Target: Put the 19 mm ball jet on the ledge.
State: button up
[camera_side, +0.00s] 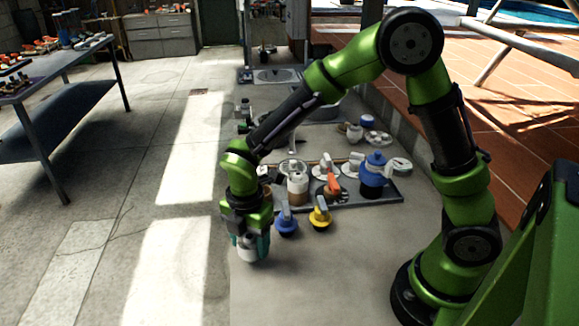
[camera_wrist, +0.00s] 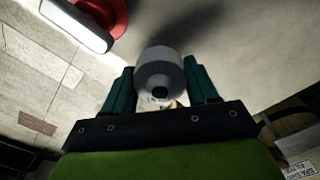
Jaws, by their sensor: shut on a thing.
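My gripper (camera_side: 249,243) is low at the front left of the pale work surface, pointing down. It is shut on a pale grey round fitting with a dark hole in its end, which looks like the ball jet (camera_side: 248,254). In the wrist view the ball jet (camera_wrist: 160,72) sits between the two teal fingers of my gripper (camera_wrist: 163,88). Small lettering shows below it, too small to read surely. From these views I cannot tell whether it touches the surface. I cannot tell for sure which surface is the ledge.
A blue-based valve (camera_side: 286,222) and a yellow-based valve (camera_side: 320,214) stand just right of my gripper. A red part with a white handle (camera_wrist: 80,22) is close in the wrist view.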

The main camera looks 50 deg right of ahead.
jog(key=shift+f, duration=0.95)
jog(key=shift+f, duration=0.15)
jog(key=o, duration=1)
jog(key=shift+o, duration=0.2)
